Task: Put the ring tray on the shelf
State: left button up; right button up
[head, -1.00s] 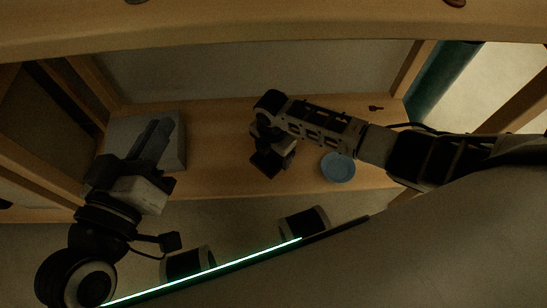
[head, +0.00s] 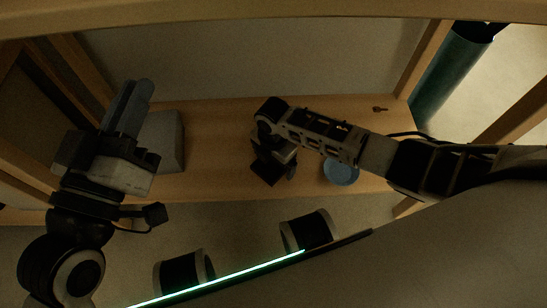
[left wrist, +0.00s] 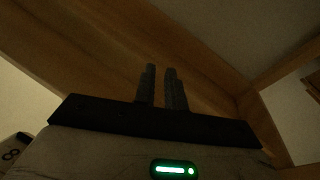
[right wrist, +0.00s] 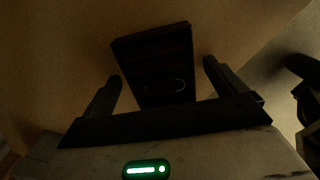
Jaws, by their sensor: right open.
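The ring tray, a small dark open box (right wrist: 160,55), lies on the wooden surface in the right wrist view, with a thin pale curved line inside it. In the head view it is a dark patch (head: 267,174) partly under my right gripper (head: 276,160). My right gripper also shows in its wrist view (right wrist: 162,82), open, with the tray's near end between its fingers and a gap on each side. My left gripper (head: 132,108) is away to the left, near a grey box. In its wrist view its fingers (left wrist: 161,72) have a narrow empty gap.
The wooden shelf board (head: 215,130) holds the grey box (head: 168,140), a blue round dish (head: 341,171) right of my right gripper, and a small brownish item (head: 380,109). Wooden posts (head: 422,60) frame the unit. A teal cylinder (head: 452,75) stands outside at the right.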

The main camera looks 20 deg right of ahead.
aim_at(273, 165)
jog(key=shift+r, duration=0.2)
notch_tip(273, 165, up, 4)
jog(key=p, duration=0.2)
jog(key=shift+p, duration=0.35)
pick_arm(q)
jog(key=f+g+p, duration=0.1)
jog(key=s+f+g+y+p, duration=0.1)
jog(key=f, duration=0.1)
jog(key=s+f+g+y+p, duration=0.1)
jog(key=shift+a+f+n+g+p, duration=0.15)
jog(key=shift+f+n+g+p, duration=0.2)
jog(key=shift+f+n+g, duration=0.05)
pick_arm(e)
notch_tip(273, 165, up, 8)
pick_arm(q)
jog(key=shift+s, duration=0.1)
